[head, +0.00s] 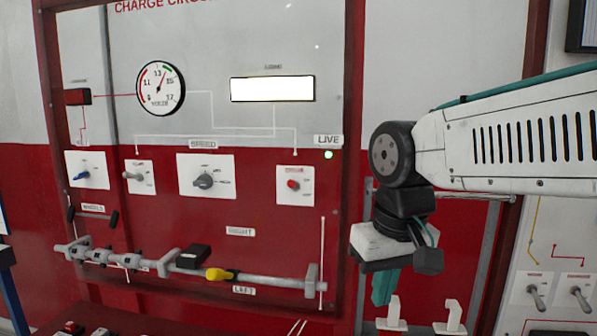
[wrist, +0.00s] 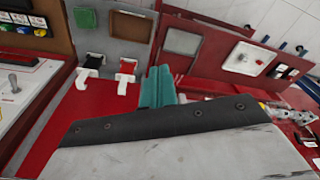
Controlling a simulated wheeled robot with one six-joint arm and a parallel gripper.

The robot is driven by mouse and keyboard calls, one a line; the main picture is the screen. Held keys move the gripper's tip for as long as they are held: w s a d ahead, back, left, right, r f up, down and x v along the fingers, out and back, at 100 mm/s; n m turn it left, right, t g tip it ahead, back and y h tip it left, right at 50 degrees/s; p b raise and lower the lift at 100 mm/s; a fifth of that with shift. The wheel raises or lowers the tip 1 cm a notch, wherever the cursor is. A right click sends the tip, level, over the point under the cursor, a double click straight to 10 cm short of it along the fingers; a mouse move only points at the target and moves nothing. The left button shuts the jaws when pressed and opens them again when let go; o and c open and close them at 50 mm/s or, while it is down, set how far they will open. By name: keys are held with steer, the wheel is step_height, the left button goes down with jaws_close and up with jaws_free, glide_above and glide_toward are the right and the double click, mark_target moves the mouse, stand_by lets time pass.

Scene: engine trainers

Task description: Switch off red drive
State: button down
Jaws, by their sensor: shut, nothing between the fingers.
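A red-framed charge circuit panel (head: 412,65) stands in front of me. Its lower row has a blue-handled switch (head: 82,175), a grey toggle (head: 134,175), a dark rotary knob (head: 204,181) under a SPEED label, and a red knob (head: 293,185) on a white plate. The small label above the red knob is unreadable. A green LIVE lamp (head: 328,155) is lit. My gripper (head: 383,288) hangs right of the panel controls, apart from them, its teal fingers pointing down. They also show closed together and empty in the wrist view (wrist: 157,88). Which control is the red drive I cannot tell.
White hooks (head: 392,314) stand below my gripper. Another panel with toggles (head: 538,296) is at the far right. A round gauge (head: 160,88) sits higher up.

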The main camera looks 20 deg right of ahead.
steer(key=w+r+m+t, duration=0.3)
steer(key=w+r+m, duration=0.1)
steer(key=w+r, duration=1.25)
steer(key=m+t, duration=0.2)
steer(key=m, duration=0.2)
glide_toward(308, 152)
steer(key=s+a, duration=0.1)
steer(key=s, duration=0.3)
steer(key=shift+a+r+y, duration=0.1)
steer(key=shift+r+y, duration=0.15)
steer(key=shift+y, duration=0.05)
steer(key=x, duration=0.9)
steer(key=shift+w+f, duration=0.25)
steer(key=shift+f, duration=0.05)
steer(key=a+f, duration=0.2)
steer(key=f, duration=0.1)
steer(key=shift+f, duration=0.2)
steer(key=shift+a+f, duration=0.1)
steer(key=shift+a, duration=0.1)
